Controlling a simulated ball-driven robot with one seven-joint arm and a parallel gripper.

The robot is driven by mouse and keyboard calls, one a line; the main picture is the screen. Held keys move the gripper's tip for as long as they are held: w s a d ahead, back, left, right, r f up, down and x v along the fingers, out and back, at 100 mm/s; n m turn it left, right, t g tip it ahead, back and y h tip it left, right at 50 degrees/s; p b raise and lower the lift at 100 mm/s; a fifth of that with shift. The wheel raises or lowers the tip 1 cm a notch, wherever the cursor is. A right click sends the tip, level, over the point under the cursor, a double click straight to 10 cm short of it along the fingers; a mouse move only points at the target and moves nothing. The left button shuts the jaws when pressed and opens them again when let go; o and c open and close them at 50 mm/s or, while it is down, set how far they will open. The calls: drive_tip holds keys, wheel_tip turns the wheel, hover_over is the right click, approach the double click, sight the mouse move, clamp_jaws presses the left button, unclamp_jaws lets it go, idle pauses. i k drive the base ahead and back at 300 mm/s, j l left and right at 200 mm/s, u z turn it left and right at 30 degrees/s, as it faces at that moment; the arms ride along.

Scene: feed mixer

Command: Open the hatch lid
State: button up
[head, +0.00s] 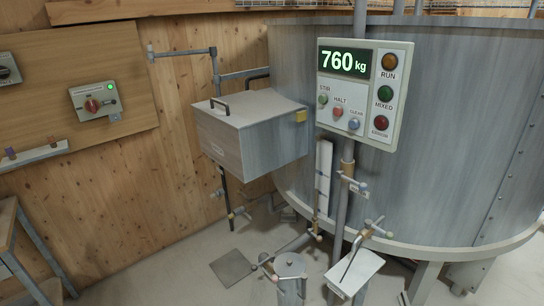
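A grey box-shaped hatch (240,145) juts from the left side of the big tank. Its flat hatch lid (256,107) lies down on top and looks shut. A dark bar handle (219,104) stands up at the lid's left front edge. A small yellow block (301,116) sits at the box's right upper corner, near the tank wall. My gripper is not in view, and nothing is touching the lid or its handle.
A control panel (364,92) reading 760 kg stands right of the hatch, before the tank (460,130). Pipes and valves (290,265) rise below it. A wall switch box (97,102) and a bench (20,240) are at left.

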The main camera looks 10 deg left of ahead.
sight(239, 110)
drive_tip(key=i+l+u, duration=0.35)
drive_tip(key=i, duration=0.15)
drive_tip(key=i+l+u, duration=0.35)
drive_tip(key=i, duration=0.15)
drive_tip(key=i+l, duration=0.15)
drive_tip(key=i, duration=0.3)
drive_tip(key=i+l+u, duration=0.1)
drive_tip(key=i, duration=0.4)
drive_tip(key=i+l, duration=0.25)
drive_tip(key=i, duration=0.2)
drive_tip(key=i+l+u, duration=0.15)
drive_tip(key=i, duration=0.35)
